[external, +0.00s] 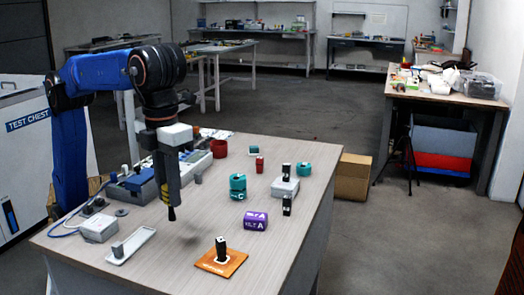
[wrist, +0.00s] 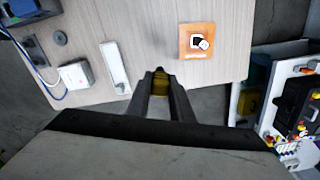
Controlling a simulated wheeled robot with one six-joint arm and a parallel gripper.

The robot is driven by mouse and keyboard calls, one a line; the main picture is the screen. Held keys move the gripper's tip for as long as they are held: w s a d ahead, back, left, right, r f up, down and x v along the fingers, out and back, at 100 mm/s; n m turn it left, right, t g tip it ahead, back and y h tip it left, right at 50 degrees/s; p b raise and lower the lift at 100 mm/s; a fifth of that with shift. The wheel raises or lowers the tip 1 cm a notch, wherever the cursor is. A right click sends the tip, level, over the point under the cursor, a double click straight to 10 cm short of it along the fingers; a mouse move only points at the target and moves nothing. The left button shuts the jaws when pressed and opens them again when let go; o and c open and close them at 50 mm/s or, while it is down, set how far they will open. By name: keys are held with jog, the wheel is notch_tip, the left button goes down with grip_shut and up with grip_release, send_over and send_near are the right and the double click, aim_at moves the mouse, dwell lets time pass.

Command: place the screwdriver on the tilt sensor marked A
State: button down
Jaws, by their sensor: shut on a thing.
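My gripper (external: 171,203) points down above the left front part of the table, clear of its top. It is shut on the screwdriver (external: 171,214), whose narrow dark end shows below the fingers. In the wrist view a yellowish part of the screwdriver (wrist: 160,84) shows between the fingers (wrist: 160,78); the rest is hidden. The tilt sensor marked A (external: 255,221) is a purple block with white lettering on the table, to the right of my gripper and apart from it. I do not make it out in the wrist view.
An orange pad (external: 238,262) with a black piece on it lies near the front edge. A white tray (external: 125,249) is left of it. Teal cylinders (external: 238,194), a red item (external: 260,164) and a grey block (external: 285,186) stand farther back. Bare tabletop lies between gripper and purple sensor.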

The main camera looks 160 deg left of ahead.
jog(key=a+r+n, duration=0.2)
jog(key=a, duration=0.8)
jog(key=n, duration=0.2)
send_near(256, 215)
jog(key=shift+f, duration=1.1)
jog(key=shift+f, duration=0.15)
jog(key=c, duration=1.6)
grip_release()
jog(key=shift+o, duration=0.2)
notch_tip(256, 215, up, 12)
